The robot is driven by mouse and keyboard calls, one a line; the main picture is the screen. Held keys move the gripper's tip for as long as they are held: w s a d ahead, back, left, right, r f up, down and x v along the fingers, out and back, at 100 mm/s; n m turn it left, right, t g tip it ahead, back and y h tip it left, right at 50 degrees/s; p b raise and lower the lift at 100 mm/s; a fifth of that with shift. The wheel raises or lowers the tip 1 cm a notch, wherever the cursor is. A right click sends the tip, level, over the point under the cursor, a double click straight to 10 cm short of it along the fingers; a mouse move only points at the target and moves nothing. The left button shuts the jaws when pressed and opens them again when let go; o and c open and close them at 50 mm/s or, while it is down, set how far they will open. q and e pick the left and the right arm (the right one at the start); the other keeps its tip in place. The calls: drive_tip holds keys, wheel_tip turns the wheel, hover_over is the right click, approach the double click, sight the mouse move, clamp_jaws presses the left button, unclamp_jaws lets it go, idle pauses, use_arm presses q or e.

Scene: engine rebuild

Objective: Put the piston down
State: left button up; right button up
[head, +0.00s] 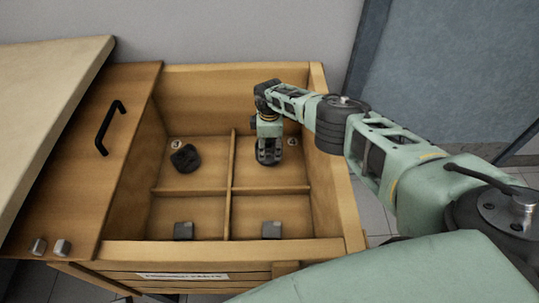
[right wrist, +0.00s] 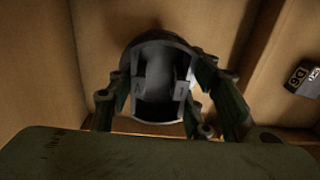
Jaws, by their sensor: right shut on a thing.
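The piston (right wrist: 160,78), a dark cylinder with a hollow, lighter inside facing the camera, sits between the fingers of my right gripper (right wrist: 170,105) in the right wrist view. In the head view my right gripper (head: 268,158) points down into the back right compartment of the wooden crate (head: 290,249). It is shut on the piston, which the fingers mostly hide there. I cannot tell whether the piston touches the compartment floor. Another dark, rounded part (head: 186,158) lies tilted in the back left compartment. My left gripper is not in view.
Thin wooden dividers (head: 231,185) split the crate into compartments. A wooden panel with a black handle (head: 106,128) lies at the left. Both front compartments have free floor.

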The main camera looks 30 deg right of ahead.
drive_tip(key=shift+f+b, duration=0.55)
drive_tip(key=shift+f, duration=0.15)
drive_tip(key=shift+f+b, duration=0.65)
drive_tip(key=shift+f, duration=0.1)
drive_tip(key=shift+f+b, duration=0.4)
drive_tip(key=shift+f, duration=0.05)
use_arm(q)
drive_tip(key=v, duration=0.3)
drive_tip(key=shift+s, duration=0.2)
use_arm(e)
drive_tip(key=shift+r, duration=0.1)
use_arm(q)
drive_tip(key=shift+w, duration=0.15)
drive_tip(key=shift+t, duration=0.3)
use_arm(e)
drive_tip(key=o, duration=1.6)
drive_tip(key=shift+c, duration=0.2)
